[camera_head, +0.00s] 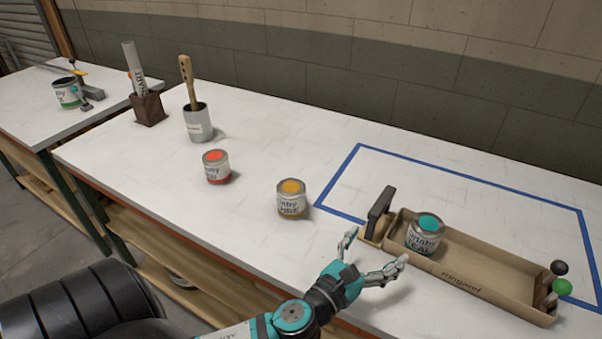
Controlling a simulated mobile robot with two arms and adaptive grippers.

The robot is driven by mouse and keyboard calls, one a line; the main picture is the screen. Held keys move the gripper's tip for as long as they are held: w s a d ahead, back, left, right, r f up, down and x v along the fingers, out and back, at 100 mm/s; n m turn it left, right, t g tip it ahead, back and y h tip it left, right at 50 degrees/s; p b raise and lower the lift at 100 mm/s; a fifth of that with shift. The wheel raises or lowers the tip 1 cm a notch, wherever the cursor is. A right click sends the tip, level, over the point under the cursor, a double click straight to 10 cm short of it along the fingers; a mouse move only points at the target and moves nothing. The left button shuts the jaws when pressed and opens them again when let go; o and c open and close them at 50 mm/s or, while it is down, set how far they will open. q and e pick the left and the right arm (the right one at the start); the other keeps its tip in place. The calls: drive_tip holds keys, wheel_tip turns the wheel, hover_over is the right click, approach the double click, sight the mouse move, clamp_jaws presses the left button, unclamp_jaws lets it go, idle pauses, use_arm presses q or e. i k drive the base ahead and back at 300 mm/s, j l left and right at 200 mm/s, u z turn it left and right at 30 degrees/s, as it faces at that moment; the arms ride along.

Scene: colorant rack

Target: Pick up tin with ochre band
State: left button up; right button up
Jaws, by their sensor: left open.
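The tin with the ochre band (291,200) stands upright on the white table, its lid marked with an ochre spot. My left gripper (376,249) is open and empty over the table's front part. It is to the right of the ochre tin and nearer to me, apart from it. Its fingers point toward the tray. My right gripper is not in view.
A red-marked tin (216,167) stands left of the ochre one. A tan tray (475,279) with a teal-marked tin (425,234) sits right of my gripper, partly over a blue tape outline (452,172). A grey pot (198,124) with a brush stands farther back.

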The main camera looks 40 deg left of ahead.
sight(291, 192)
drive_tip(key=u, duration=1.3)
drive_tip(key=l+u, duration=0.15)
drive_tip(key=i+l+u, duration=0.15)
drive_tip(key=l, duration=0.15)
